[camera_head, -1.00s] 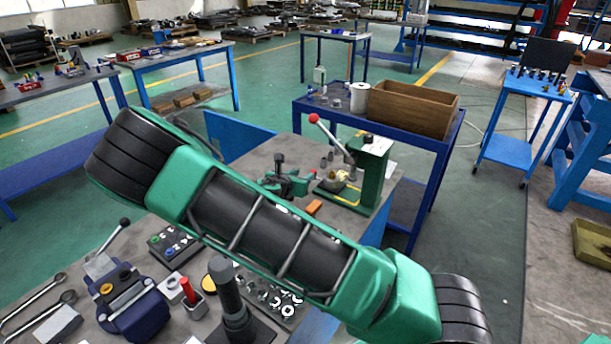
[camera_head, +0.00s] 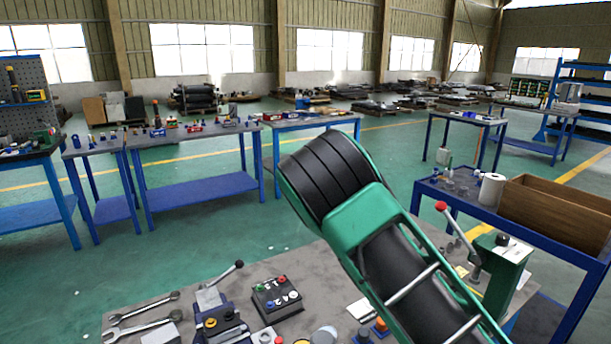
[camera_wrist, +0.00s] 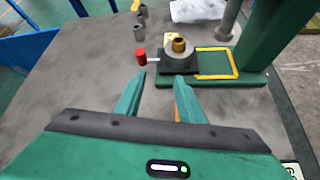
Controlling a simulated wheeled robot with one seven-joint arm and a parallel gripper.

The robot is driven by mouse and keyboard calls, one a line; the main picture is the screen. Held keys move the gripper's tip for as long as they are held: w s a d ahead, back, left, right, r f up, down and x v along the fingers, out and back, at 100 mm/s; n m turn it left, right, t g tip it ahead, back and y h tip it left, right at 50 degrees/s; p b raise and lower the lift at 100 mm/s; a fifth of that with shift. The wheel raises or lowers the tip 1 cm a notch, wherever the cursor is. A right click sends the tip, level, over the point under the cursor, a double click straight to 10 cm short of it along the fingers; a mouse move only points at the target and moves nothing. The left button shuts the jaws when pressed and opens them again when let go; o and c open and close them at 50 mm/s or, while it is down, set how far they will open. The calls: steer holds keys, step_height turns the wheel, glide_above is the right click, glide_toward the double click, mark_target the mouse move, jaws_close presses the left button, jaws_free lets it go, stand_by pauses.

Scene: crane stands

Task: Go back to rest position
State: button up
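My gripper (camera_wrist: 160,75) shows in the wrist view with its two green fingers apart and nothing seen between them. It is above the grey workbench (camera_wrist: 85,70). Just beyond the fingertips is a green press (camera_wrist: 208,79) whose base carries a grey round part with a brass piece (camera_wrist: 179,45) on top. A red knob (camera_wrist: 141,56) sticks out to its left. In the head view my green and black arm crosses the lower middle, and my gripper is outside that frame. The press (camera_head: 498,272) stands right of my arm there.
The workbench (camera_head: 290,268) also holds wrenches (camera_head: 140,315), a button box (camera_head: 277,298) and a blue vise (camera_head: 222,325). A blue table with a wooden crate (camera_head: 560,215) and paper roll (camera_head: 491,190) stands right. Open green floor (camera_head: 200,240) lies beyond the bench.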

steer(key=s+m+g+y, duration=0.1)
steer(key=s+m, duration=0.1)
steer(key=m, duration=0.1)
steer(key=s+m+g+y, duration=0.1)
steer(key=s+m, duration=0.2)
steer(key=shift+s+r+y, duration=0.15)
steer(key=shift+s+y, duration=0.15)
steer(key=s+a+r+m+y, duration=0.3)
steer(key=s+a+r+m, duration=0.1)
steer(key=s+r+m, duration=0.5)
steer(key=s+a+r+m+y, duration=0.4)
steer(key=s+r+m, duration=0.3)
steer(key=s+r, duration=0.3)
steer(key=s+d+f+m+g, duration=0.1)
steer(key=s+d+m+g, duration=0.1)
steer(key=s+d, duration=0.3)
steer(key=s+d+m+g, duration=0.2)
steer(key=s+d+m, duration=0.2)
steer(key=s, duration=0.7)
steer(key=shift+s+d+f+g, duration=0.2)
steer(key=shift+d+f+g, duration=0.2)
steer(key=shift+d, duration=0.6)
